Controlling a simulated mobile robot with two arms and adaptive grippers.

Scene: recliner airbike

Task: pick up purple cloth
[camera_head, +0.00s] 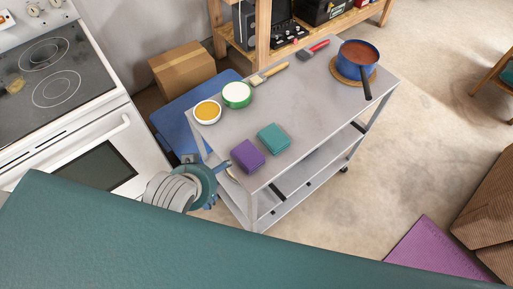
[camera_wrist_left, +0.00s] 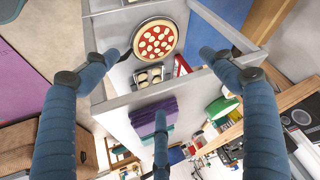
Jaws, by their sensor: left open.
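A folded purple cloth (camera_head: 248,155) lies on the near left end of the grey cart's top (camera_head: 300,100). A folded teal cloth (camera_head: 273,138) lies just to its right. My left gripper (camera_head: 221,171) is open at the cart's near left edge, beside the purple cloth. In the left wrist view, the blue fingers (camera_wrist_left: 155,80) are spread wide and empty, with the purple cloth (camera_wrist_left: 153,109) in the gap between them. The middle finger overlaps the cloth in that view; I cannot tell whether it touches. My right gripper is not in view.
A pizza (camera_wrist_left: 155,41) shows below the top. A stove (camera_head: 60,90) stands left. A large teal surface (camera_head: 150,245) fills the foreground.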

